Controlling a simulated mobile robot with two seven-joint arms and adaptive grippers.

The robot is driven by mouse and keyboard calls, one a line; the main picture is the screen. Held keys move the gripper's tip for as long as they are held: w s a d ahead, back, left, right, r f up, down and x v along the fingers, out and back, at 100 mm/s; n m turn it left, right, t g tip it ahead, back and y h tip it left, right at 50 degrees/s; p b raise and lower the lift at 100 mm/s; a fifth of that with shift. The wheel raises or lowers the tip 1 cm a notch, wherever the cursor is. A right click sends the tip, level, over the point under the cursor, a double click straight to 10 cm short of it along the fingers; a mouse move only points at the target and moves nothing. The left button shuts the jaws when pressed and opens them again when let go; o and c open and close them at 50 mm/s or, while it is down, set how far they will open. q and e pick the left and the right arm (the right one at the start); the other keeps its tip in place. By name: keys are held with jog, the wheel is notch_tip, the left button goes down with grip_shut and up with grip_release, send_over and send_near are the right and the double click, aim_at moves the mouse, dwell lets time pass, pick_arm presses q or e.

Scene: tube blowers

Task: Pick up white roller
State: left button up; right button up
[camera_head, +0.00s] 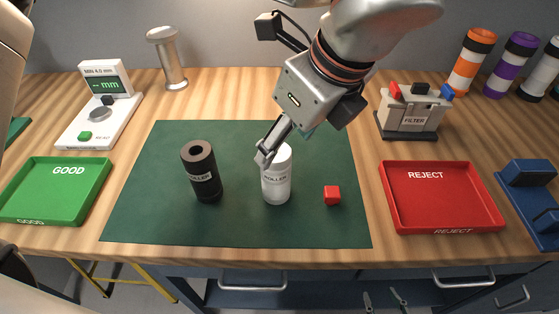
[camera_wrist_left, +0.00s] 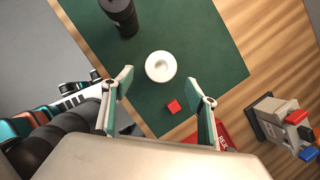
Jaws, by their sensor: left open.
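The white roller (camera_head: 276,180) stands upright on the green mat (camera_head: 150,225), left of a small red cube (camera_head: 332,195). My left gripper (camera_head: 286,145) is open at the upper part of the white roller, one finger in front of it in the head view. In the left wrist view, the white roller (camera_wrist_left: 160,67) shows end-on just beyond and between the open fingertips (camera_wrist_left: 160,84). I cannot tell whether a finger touches it. A black roller (camera_head: 202,173) stands upright to its left. My right gripper is not in view.
A green GOOD tray (camera_head: 98,197) lies at the left and a red REJECT tray (camera_head: 480,222) at the right. A measuring device (camera_head: 97,118) and a filter block (camera_head: 408,122) stand farther back. The mat's left part is clear.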

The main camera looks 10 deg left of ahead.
aim_at(276, 175)
pick_arm(q)
jog(key=shift+x, duration=0.85)
jog(key=x, duration=0.5)
jog(key=shift+w+a, duration=0.1)
jog(key=shift+a, duration=0.05)
grip_shut()
